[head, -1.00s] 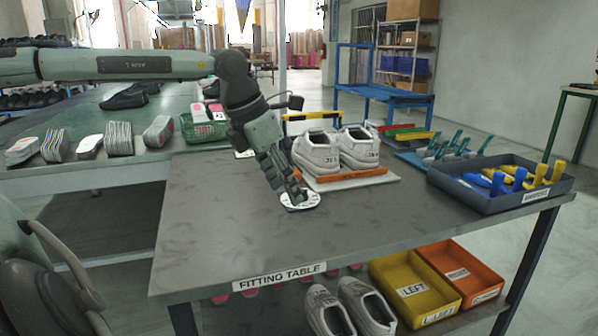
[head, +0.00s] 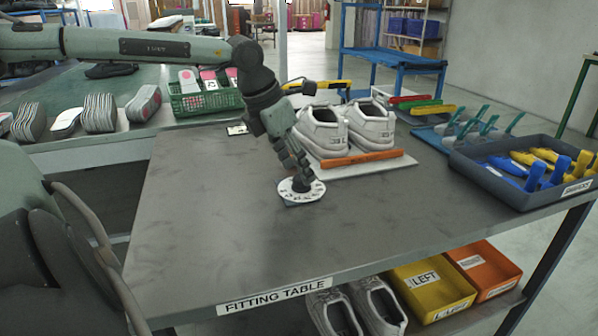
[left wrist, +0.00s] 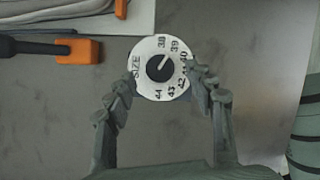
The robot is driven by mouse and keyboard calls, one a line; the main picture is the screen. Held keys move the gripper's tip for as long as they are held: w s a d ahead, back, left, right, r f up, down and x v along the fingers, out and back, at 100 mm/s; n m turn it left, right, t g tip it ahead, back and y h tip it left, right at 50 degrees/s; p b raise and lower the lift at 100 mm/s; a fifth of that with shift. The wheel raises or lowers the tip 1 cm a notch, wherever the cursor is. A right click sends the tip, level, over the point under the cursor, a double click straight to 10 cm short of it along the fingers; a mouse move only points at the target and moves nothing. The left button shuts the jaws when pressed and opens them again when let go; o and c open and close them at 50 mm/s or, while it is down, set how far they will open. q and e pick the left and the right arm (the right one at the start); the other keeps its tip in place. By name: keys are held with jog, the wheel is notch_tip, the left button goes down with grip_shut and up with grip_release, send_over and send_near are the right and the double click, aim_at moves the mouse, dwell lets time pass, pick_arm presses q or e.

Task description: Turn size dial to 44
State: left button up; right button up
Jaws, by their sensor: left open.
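The size dial (head: 287,194) is a round white disc on the fitting table, left of the shoe board. In the left wrist view the size dial (left wrist: 143,83) shows "SIZE" and numbers including 38, 39, 40, 43 and 44 around a black knob (left wrist: 159,69). The knob's white pointer line points up and right, about towards 39. My left gripper (head: 301,184) is over the dial, pointing down. In the left wrist view its open fingers (left wrist: 163,88) lie on either side of the disc, apart from the knob. My right gripper is not in view.
White shoes (head: 370,128) stand on a board behind the dial, with an orange bar (head: 362,158) before them. A dark tray (head: 520,196) of blue and yellow tools is at right. The table (head: 215,230) is clear at front and left. Yellow (head: 432,292) and orange bins sit below.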

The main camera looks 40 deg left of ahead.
pick_arm(q)
jog(key=shift+x, duration=1.2)
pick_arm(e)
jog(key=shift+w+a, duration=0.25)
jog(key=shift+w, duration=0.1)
pick_arm(q)
jog(key=shift+c, duration=0.5)
